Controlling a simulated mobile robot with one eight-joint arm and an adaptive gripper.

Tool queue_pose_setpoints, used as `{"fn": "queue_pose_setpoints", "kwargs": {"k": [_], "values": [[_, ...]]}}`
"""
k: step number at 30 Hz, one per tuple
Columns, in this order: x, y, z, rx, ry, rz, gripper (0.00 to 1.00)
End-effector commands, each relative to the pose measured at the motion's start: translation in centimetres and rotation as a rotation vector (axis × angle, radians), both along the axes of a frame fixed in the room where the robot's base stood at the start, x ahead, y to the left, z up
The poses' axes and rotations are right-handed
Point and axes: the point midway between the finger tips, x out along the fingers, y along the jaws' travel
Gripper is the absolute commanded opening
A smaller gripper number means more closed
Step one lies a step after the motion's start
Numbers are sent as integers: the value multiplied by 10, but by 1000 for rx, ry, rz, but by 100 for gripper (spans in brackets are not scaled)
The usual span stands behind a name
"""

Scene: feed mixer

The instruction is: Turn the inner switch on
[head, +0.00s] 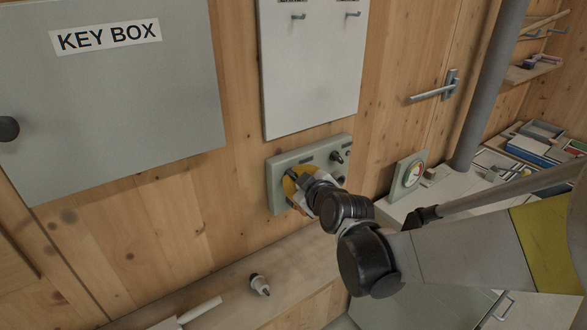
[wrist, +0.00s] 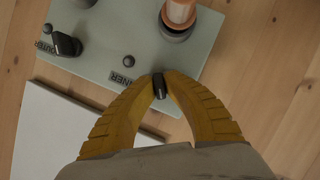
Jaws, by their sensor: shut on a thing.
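The control panel (head: 274,188) is a pale green box on the wooden wall; it also shows in the wrist view (wrist: 110,60). The inner switch (wrist: 158,87) is a small black lever beside the INNER label. My gripper (wrist: 160,92) has its yellow fingertips shut on this lever, one on each side. In the head view my gripper (head: 293,182) is at the panel's left part and hides the inner switch. The outer switch (wrist: 66,44), a black knob by the OUTER label, stands apart from the fingers; it also shows in the head view (head: 337,157).
An orange-topped round fitting (wrist: 180,14) stands out from the panel near the fingers. A white board (head: 309,70) with hooks hangs above, and a grey key box (head: 110,110) is at upper left. A bench (head: 225,290) runs below.

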Motion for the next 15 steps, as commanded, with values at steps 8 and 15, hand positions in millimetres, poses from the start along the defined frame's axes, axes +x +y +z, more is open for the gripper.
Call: {"fn": "queue_pose_setpoints", "kwargs": {"k": [8, 15], "values": [[1, -1, 1, 141, 94, -1, 0], [1, -1, 0, 325, 219, -1, 0]]}}
